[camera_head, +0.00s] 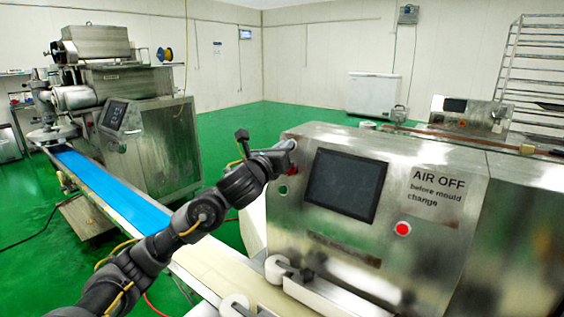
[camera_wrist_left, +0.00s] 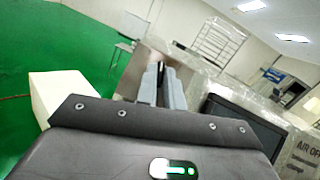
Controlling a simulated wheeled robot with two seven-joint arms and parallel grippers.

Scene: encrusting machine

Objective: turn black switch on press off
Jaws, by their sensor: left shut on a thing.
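The press (camera_head: 390,205) is a steel machine with a dark screen (camera_head: 343,185) on its front panel. My left gripper (camera_head: 286,148) reaches in from the left to the panel's upper left corner, beside the screen. Its fingers, which also show in the left wrist view (camera_wrist_left: 161,84), are close together and shut on the black switch. The switch is almost wholly hidden by the fingers, so its turned position cannot be told. My right gripper is not in view.
A green button (camera_head: 283,190) sits below my gripper on the panel, and a red button (camera_head: 403,229) sits right of the screen. A blue conveyor belt (camera_head: 110,190) runs at left from another steel machine (camera_head: 145,130). Green floor lies open behind.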

